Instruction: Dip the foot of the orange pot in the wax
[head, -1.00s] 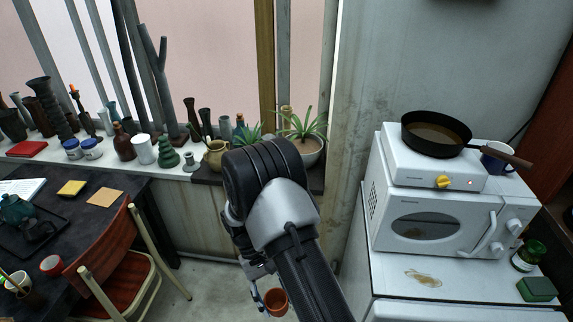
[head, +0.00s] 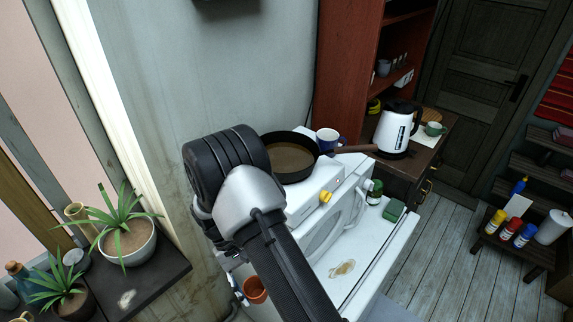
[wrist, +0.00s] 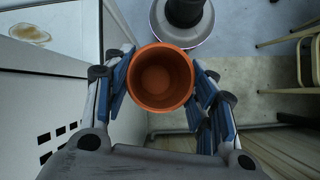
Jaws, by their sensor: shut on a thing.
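The orange pot (wrist: 160,80) is upright between the blue pads of my gripper (wrist: 163,88) in the wrist view, and I look down into its empty inside. My gripper is shut on it. In the head view the pot (head: 255,290) shows low beside my arm, left of the white cabinet, and most of the gripper is hidden. The brown wax (head: 288,158) lies in a black pan (head: 310,150) on a white hotplate (head: 318,192) with a yellow knob. The pan is well above the pot, and my arm covers part of its left side.
The hotplate sits on a white microwave (head: 328,232) on the cabinet, whose top has a brown stain (head: 342,268). A green-lidded jar (head: 375,192) and green box (head: 393,211) stand right. Potted plants (head: 128,245) stand left.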

